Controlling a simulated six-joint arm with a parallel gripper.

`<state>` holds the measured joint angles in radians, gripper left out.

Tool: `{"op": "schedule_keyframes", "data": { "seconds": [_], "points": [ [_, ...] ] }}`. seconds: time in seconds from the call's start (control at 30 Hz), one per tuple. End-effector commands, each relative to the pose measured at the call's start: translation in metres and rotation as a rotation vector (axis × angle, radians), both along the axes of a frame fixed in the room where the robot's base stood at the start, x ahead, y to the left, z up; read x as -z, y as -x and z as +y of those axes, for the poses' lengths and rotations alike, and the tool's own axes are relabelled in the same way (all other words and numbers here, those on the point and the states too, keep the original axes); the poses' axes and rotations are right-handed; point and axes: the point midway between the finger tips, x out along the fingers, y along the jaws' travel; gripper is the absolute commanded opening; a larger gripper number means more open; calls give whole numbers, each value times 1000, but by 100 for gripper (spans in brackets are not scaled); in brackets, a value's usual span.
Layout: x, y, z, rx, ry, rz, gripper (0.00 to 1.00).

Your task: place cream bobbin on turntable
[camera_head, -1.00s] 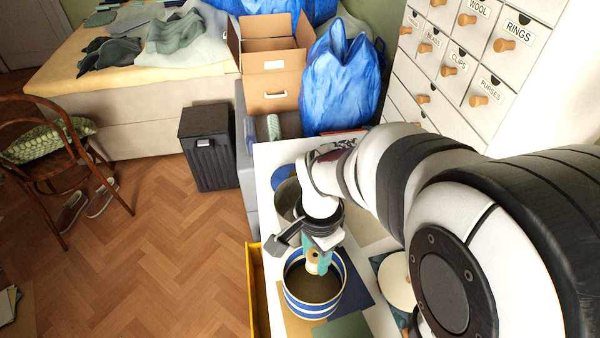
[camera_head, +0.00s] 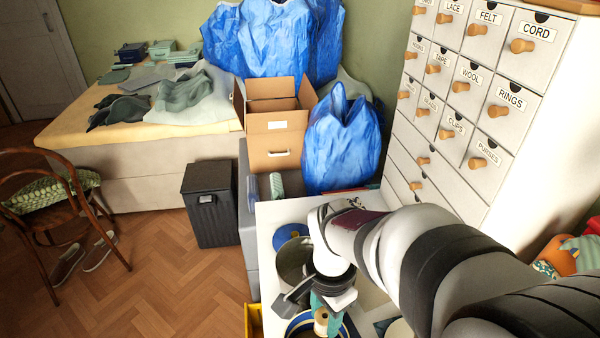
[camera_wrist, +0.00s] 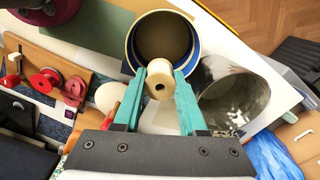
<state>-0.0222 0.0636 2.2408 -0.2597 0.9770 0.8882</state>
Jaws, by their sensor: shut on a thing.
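The cream bobbin (camera_wrist: 158,86) is gripped between the teal fingers of my gripper (camera_wrist: 160,74), its end with a dark hole facing the wrist camera. In the head view my gripper (camera_head: 322,302) and the bobbin (camera_head: 321,321) are low in the picture, over the blue-and-white striped tin (camera_head: 298,329). In the wrist view the tin's open mouth is just behind the bobbin; I cannot tell the height between them.
A shiny metal pot (camera_wrist: 232,92) stands beside the tin. A wooden rack (camera_wrist: 42,62) with red spools lies at the left in the wrist view. A blue bag (camera_head: 340,140), an open cardboard box (camera_head: 278,145) and a drawer cabinet (camera_head: 465,100) stand behind the white table (camera_head: 268,215).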

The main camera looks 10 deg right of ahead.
Motion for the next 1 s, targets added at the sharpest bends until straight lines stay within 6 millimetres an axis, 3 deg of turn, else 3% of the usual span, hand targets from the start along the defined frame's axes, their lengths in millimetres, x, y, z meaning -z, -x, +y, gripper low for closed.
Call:
{"op": "schedule_keyframes", "data": {
  "seconds": [0.13, 0.23, 0.4, 0.5, 0.6, 0.67, 1.0],
  "points": [
    [5, 7, -52, 25, 0, 2, 0],
    [10, 23, -100, 37, 0, 2, 0],
    [19, 73, -174, 56, 0, 1, 0],
    [23, 102, -201, 59, 0, 1, 0],
    [26, 120, -214, 57, 0, 1, 0],
    [28, 121, -215, 53, -1, 2, 0],
    [82, 45, -175, 45, -2, 3, 0]
  ]
}}
